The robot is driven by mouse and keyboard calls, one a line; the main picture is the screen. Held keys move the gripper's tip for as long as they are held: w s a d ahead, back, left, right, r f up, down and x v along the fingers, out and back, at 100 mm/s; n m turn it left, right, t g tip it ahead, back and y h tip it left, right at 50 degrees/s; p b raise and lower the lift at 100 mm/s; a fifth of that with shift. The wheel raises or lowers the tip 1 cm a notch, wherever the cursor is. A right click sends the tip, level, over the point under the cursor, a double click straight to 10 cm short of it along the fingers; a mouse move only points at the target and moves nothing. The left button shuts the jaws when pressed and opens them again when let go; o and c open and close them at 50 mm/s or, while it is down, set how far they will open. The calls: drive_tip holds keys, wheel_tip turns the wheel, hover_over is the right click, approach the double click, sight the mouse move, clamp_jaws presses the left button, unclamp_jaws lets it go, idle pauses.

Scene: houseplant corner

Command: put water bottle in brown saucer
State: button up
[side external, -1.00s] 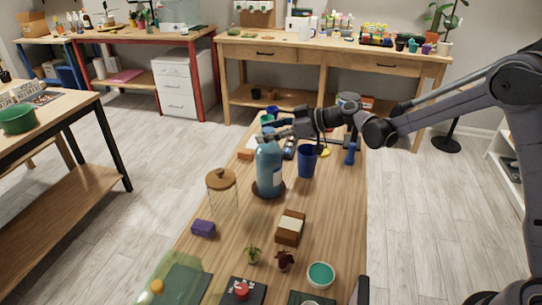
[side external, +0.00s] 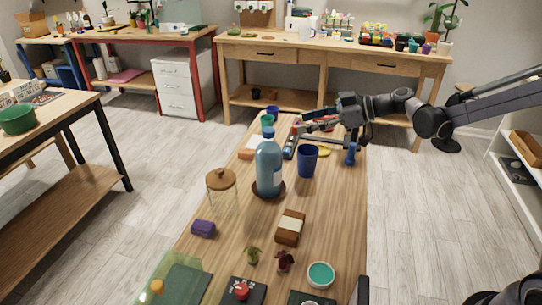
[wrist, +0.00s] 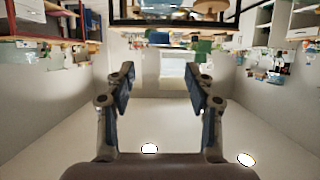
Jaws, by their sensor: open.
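The blue water bottle (side external: 269,165) stands upright on the brown saucer (side external: 283,188) near the middle of the wooden table in the side view. Only the saucer's rim shows around the bottle's base. My gripper (side external: 303,127) is up and to the right of the bottle, apart from it, above the far part of the table. In the wrist view my gripper (wrist: 160,88) has its two fingers spread with nothing between them. The bottle and saucer cannot be made out in the wrist view.
A dark blue cup (side external: 307,162) stands just right of the bottle. A brown box (side external: 290,228) and purple block (side external: 203,228) lie nearer.

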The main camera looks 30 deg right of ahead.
drive_tip(key=s+d+f+m+g+h, duration=0.1)
drive_tip(key=s+m+h, duration=0.3)
drive_tip(key=s, duration=0.9)
drive_tip(key=s+d+f+m+g+h, duration=0.1)
drive_tip(key=s+d+f+m+h, duration=0.2)
drive_tip(key=s, duration=1)
drive_tip(key=shift+m+h, duration=1)
drive_tip(key=shift+h, duration=0.2)
drive_tip(key=shift+s+d+f, duration=0.1)
